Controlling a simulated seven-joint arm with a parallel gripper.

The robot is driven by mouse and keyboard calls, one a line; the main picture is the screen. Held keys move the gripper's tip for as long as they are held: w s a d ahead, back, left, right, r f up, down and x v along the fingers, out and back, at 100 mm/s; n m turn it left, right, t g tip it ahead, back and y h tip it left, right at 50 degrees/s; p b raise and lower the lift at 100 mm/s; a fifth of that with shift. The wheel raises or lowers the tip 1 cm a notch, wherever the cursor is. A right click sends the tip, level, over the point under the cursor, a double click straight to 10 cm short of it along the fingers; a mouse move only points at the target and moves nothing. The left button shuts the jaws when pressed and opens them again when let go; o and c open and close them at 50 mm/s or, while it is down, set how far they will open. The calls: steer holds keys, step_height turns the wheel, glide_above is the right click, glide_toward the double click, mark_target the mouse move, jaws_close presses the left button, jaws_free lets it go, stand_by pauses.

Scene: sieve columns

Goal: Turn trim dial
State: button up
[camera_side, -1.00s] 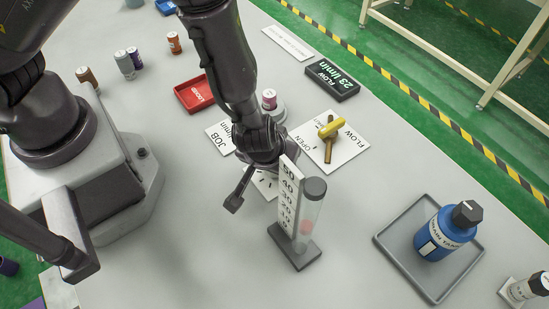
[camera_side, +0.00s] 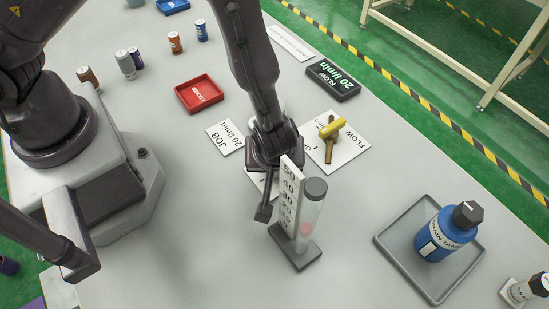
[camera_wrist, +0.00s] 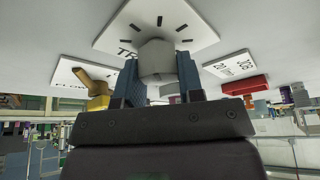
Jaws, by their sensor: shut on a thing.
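The trim dial (camera_wrist: 157,58) is a pale grey knob on a white plate (camera_wrist: 172,20) with black tick marks and lettering starting "TR". In the wrist view, my gripper (camera_wrist: 160,80) has its two blue-grey fingers shut on the knob from either side. In the side view, my gripper hides the dial, and only a bit of its plate (camera_side: 256,182) shows. The flow display (camera_side: 333,77) reads 20 l/min. The job card (camera_side: 225,138) also reads 20 l/min. The flow tube (camera_side: 308,215) with a red float stands close in front of my gripper.
A yellow-handled flow valve (camera_side: 331,130) sits on a white plate right of my gripper. A red tray (camera_side: 199,95) and several small vials stand behind left. A blue bottle (camera_side: 446,232) stands in a grey tray (camera_side: 388,242) at right. The front table is clear.

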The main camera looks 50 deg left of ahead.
steer(key=o, duration=0.9)
steer(key=shift+o, duration=0.2)
steer(key=v, duration=1.3)
steer(key=shift+w+a, duration=0.1)
